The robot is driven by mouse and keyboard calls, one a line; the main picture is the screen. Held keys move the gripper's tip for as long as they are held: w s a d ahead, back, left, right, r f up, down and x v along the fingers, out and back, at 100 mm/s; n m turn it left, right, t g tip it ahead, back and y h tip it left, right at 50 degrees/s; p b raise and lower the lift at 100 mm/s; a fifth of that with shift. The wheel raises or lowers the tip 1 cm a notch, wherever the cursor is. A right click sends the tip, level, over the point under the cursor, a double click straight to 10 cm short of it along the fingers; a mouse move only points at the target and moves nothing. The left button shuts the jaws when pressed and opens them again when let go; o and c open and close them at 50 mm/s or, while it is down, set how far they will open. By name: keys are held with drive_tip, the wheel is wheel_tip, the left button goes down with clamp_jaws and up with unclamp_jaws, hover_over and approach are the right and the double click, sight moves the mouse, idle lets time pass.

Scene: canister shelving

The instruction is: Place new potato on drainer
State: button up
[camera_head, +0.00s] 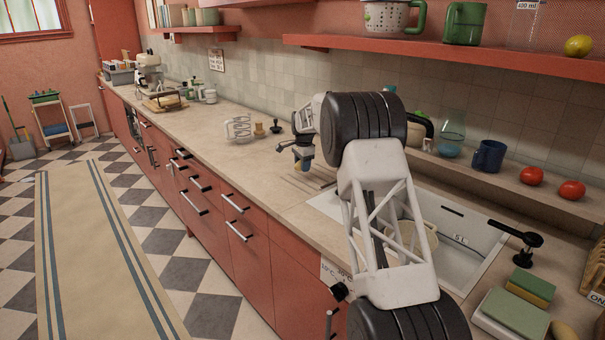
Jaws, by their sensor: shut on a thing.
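My gripper (299,161) hangs over the worktop just left of the sink, pointing down. It is shut on a small tan-yellow thing, seemingly the new potato (298,167), which shows only partly below the jaws. The drainer appears to be the grooved patch of worktop (308,186) beside the sink, below and close to my gripper. I cannot tell whether the potato touches it. My arm hides part of the sink area.
The white sink (478,224) holds a cream bowl (428,235), partly behind my arm. A black tap (519,237) and green sponges (531,287) are at the right. A wire rack (239,128) stands farther left. Tomatoes (532,176) and a blue mug (489,156) line the ledge.

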sight(303, 178)
drive_tip(key=shift+f, duration=1.85)
drive_tip(key=shift+f, duration=0.15)
drive_tip(key=o, duration=1)
drive_tip(key=shift+c, duration=0.2)
drive_tip(key=r, duration=1.2)
drive_tip(key=shift+s+d+r, duration=0.1)
drive_tip(key=shift+s+d, duration=0.15)
drive_tip(key=shift+s, duration=0.1)
drive_tip(key=shift+s+r, duration=0.1)
